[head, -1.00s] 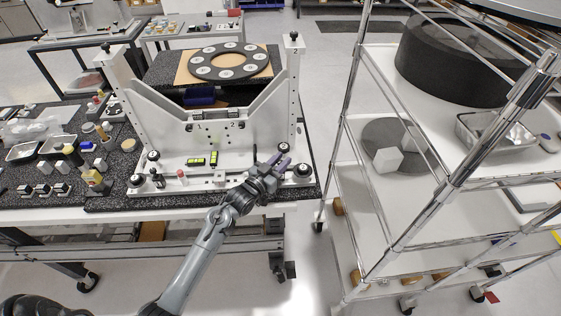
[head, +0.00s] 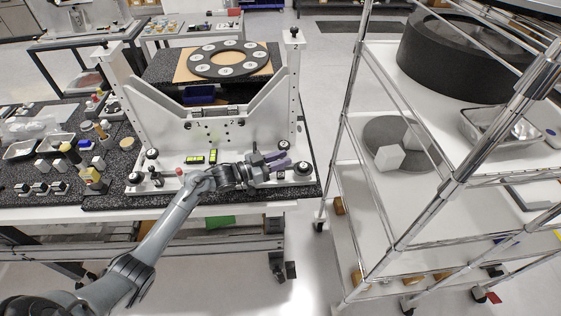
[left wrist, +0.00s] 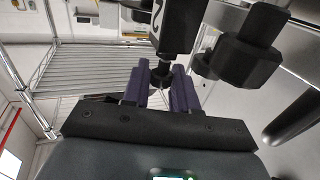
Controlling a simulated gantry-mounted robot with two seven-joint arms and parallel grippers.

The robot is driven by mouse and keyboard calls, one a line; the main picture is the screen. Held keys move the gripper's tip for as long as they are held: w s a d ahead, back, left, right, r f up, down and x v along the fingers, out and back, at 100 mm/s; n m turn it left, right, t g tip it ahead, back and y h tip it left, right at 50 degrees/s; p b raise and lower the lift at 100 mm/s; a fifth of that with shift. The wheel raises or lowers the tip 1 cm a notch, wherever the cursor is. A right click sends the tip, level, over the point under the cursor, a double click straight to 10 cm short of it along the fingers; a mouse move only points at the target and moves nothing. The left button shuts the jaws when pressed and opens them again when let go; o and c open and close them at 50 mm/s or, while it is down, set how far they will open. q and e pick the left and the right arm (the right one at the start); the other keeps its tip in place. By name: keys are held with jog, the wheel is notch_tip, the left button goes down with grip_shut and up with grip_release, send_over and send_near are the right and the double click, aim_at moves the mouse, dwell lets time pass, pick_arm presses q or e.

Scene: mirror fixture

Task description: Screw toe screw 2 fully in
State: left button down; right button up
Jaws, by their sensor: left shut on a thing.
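My left gripper (head: 281,160), with purple fingers, is at the right foot of the white mirror fixture (head: 222,172), between black knobs. One knob (head: 283,146) is just behind the fingers and another (head: 302,168) is just to their right. In the left wrist view the fingers (left wrist: 162,88) are shut on a small dark screw end (left wrist: 161,74), taken as toe screw 2. Above it is a black block (left wrist: 182,25) with a white "2". The fingers hide most of the screw, and I cannot tell how deep it sits. My right gripper is out of view.
A larger black knob (left wrist: 247,60) is close right of the fingers in the left wrist view. Loose parts and bottles cover the table's left side. A wire-frame cart (head: 385,220) stands to the right.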

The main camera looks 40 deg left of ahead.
pick_arm(q)
jog(key=shift+m+h, duration=0.3)
jog(key=shift+h, duration=0.1)
jog(key=c, duration=1)
grip_release()
jog(key=shift+c, duration=0.2)
jog(key=shift+s, duration=0.1)
jog(key=v, duration=1)
jog(key=shift+s+a+r, duration=0.15)
jog(key=shift+s+a, duration=0.05)
jog(key=shift+s, duration=0.05)
